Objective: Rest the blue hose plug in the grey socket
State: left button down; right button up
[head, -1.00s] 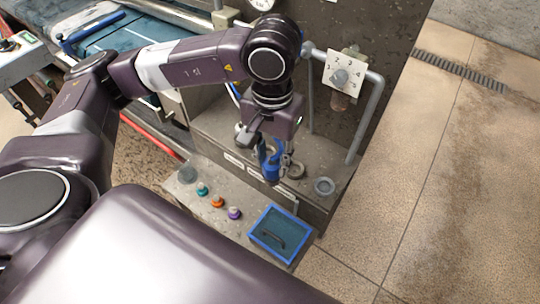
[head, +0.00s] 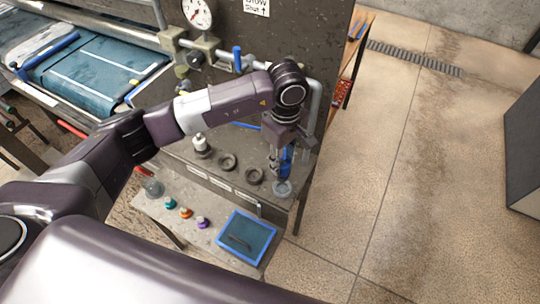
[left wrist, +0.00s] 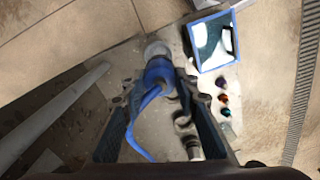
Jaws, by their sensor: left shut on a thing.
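The blue hose plug (head: 285,165) is held in my left gripper (head: 281,168) in the head view. In the left wrist view the plug (left wrist: 158,74) is between the fingers of the gripper (left wrist: 160,88), with a blue strand trailing from it. The grey socket (head: 283,188) is a light ring at the right end of the stone ledge. The plug's lower end is over or at this ring, which also shows just past the plug in the left wrist view (left wrist: 157,49). I cannot tell whether the plug touches it or is inside. My right gripper is not in view.
Two dark rings (head: 254,176) and a white-topped fitting (head: 202,146) stand on the ledge to the left. Below are a blue-rimmed tray (head: 222,240) and small teal, orange and purple knobs (head: 186,212). A grey pipe (head: 314,105) rises behind the gripper.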

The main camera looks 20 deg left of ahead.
pick_arm(q)
jog(key=shift+w+d+f+n, duration=0.2)
jog(key=shift+f+n, duration=0.2)
jog(key=shift+f, duration=0.05)
jog(key=shift+f+b, duration=0.75)
jog(key=shift+f, duration=1.25)
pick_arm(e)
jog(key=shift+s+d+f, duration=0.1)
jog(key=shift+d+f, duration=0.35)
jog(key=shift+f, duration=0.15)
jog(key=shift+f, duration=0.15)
pick_arm(q)
jog(key=shift+f+b, duration=0.4)
jog(key=shift+b, duration=0.2)
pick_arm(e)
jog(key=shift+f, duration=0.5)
pick_arm(q)
jog(key=shift+f, duration=0.1)
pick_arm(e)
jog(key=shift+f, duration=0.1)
pick_arm(q)
jog(key=shift+f+b, duration=1.1)
jog(key=shift+b, duration=0.15)
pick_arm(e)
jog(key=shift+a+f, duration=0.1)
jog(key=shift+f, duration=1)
